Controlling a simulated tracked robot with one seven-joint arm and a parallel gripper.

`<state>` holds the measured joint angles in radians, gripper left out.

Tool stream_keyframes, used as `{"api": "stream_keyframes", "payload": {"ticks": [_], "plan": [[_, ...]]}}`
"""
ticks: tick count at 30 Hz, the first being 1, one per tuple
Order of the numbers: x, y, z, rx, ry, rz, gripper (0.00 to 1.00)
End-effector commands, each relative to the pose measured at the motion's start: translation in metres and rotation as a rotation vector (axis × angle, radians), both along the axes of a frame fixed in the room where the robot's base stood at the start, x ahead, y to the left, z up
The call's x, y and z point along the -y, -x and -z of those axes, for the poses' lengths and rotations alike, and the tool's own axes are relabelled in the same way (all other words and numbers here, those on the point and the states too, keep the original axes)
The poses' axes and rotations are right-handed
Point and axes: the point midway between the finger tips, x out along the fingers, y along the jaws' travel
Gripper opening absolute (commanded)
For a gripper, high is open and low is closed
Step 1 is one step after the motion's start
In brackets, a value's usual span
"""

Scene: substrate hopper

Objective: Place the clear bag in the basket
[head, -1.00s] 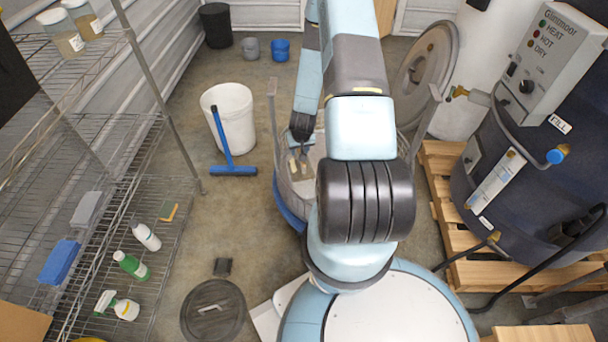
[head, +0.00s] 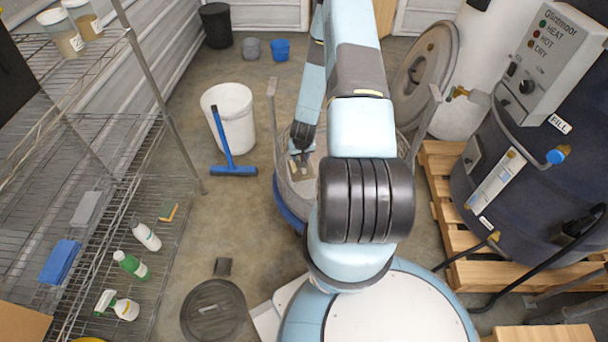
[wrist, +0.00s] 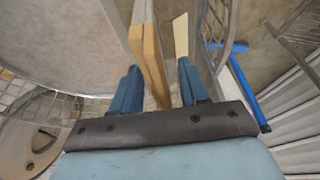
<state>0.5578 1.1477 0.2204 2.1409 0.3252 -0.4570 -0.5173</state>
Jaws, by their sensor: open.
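My gripper (head: 299,166) is low over the round metal basket (head: 291,196), which my arm partly hides in the head view. A curved metal rim with wire mesh shows right of the fingers, and a large smooth grey-brown surface fills the left. I cannot make out the clear bag for certain in either view.
A white bucket (head: 232,115) and a blue squeegee (head: 231,166) stand left of the basket. A wire shelf (head: 120,230) with bottles lines the left side. A large round lid (head: 425,75) stands behind my arm. A dark tank (head: 530,190) on pallets is at right.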

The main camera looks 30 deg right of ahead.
Motion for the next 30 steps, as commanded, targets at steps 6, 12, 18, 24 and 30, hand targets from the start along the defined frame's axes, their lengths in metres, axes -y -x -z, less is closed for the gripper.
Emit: {"api": "stream_keyframes", "payload": {"ticks": [6, 12, 18, 24, 30], "plan": [[-0.0003, 0.0001, 0.0017, 0.0, 0.0, -0.001, 0.44], [-0.0003, 0.0003, 0.0043, -0.001, 0.0, 0.0, 0.44], [-0.0001, 0.0003, 0.005, -0.001, 0.0, 0.0, 0.44], [-0.0002, 0.0002, 0.0049, 0.0, 0.0, 0.0, 0.38], [-0.0002, 0.0001, 0.0049, 0.0, 0.0, 0.0, 0.19]]}}
